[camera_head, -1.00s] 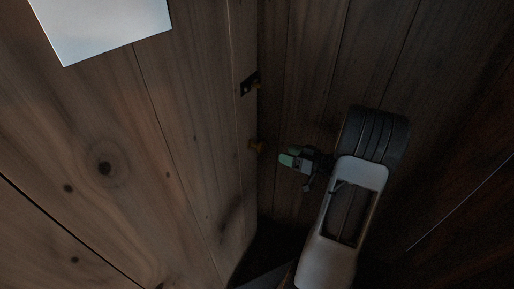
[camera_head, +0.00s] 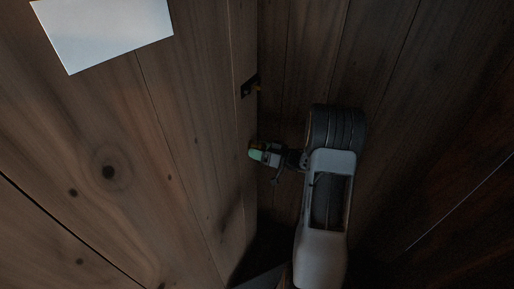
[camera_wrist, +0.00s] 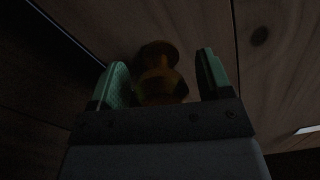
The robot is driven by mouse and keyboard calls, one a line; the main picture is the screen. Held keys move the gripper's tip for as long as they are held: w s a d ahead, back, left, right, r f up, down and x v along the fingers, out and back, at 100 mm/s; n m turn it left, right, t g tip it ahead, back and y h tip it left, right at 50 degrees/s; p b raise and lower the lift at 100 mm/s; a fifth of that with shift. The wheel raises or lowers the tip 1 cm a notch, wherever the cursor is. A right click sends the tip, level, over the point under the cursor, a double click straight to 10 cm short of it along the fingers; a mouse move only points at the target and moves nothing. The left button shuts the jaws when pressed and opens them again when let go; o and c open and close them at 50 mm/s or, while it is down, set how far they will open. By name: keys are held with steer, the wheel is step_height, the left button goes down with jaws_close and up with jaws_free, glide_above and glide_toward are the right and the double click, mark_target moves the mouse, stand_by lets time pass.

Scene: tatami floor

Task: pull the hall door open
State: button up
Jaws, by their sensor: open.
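The hall door (camera_head: 110,130) is a wooden plank panel filling the left of the head view. Its brass knob shows in the wrist view (camera_wrist: 160,75), between the two green fingertips of my gripper (camera_wrist: 160,86). The fingers are apart, one on each side of the knob, with a gap visible on the right. I cannot tell whether the left finger touches it. In the head view my gripper (camera_head: 257,152) is at the door's edge and hides the knob.
A dark metal plate (camera_head: 250,86) with a small brass part sits on the door edge above the knob. A pale sheet (camera_head: 105,30) is on the door's upper left. A dark wooden wall (camera_head: 400,60) stands close on the right. The space is narrow and dim.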

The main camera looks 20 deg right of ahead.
steer(key=shift+w+a, duration=0.4)
steer(key=shift+w, duration=0.05)
